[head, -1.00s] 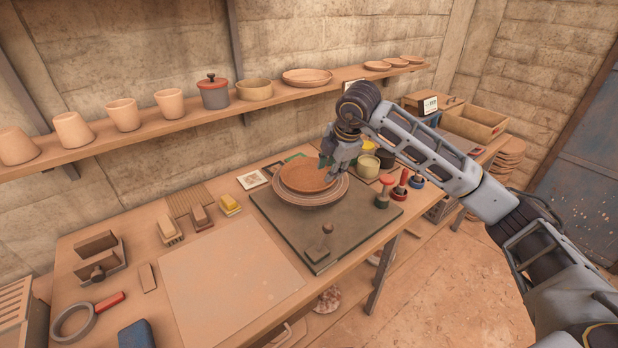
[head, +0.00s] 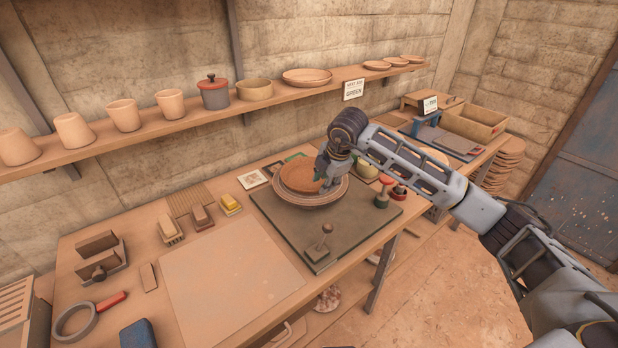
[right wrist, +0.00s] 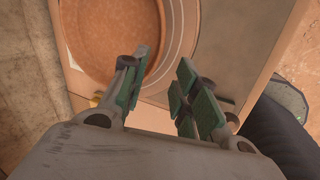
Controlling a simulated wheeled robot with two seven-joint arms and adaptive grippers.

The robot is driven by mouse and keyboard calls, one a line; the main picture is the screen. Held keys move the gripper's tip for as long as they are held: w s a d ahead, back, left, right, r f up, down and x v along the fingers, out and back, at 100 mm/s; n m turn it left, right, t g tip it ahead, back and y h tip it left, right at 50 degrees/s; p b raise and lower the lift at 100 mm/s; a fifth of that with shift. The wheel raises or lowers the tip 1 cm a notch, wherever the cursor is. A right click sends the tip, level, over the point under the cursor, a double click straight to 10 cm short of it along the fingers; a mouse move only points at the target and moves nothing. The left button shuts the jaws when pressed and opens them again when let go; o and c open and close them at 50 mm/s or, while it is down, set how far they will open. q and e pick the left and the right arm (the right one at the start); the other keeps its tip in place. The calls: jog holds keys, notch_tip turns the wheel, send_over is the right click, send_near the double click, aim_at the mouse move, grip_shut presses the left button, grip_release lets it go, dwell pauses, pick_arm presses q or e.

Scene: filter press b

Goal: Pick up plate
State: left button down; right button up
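A round reddish-brown plate (head: 298,177) rests on a larger, paler round disc (head: 308,202) with ridged rings, on a dark square board. The plate fills the upper left of the right wrist view (right wrist: 112,38). My right gripper (head: 327,182) is low over the plate's right side in the head view and covers part of its rim. In the right wrist view my right gripper (right wrist: 163,88) has its green-padded fingers apart with nothing held. One finger overlaps the plate's edge and the other lies outside it, over the board side. My left gripper is in neither view.
The dark board (head: 355,222) carries a small knobbed tool (head: 321,244). Red- and green-topped tools (head: 398,191) and jars (head: 366,169) stand close by my right gripper. A shelf (head: 205,110) with cups runs along the wall. A bare pale sheet (head: 228,278) lies front left.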

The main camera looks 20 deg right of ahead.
jog(key=shift+w+f, duration=0.3)
jog(key=shift+f, duration=0.1)
jog(key=p+x, duration=0.1)
jog(key=x, duration=0.2)
jog(key=shift+w+a+f, duration=0.1)
jog(key=shift+w, duration=0.2)
jog(key=shift+w+f, duration=0.1)
jog(key=shift+f, duration=0.2)
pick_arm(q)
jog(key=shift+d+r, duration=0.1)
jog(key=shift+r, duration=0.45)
pick_arm(e)
grip_shut()
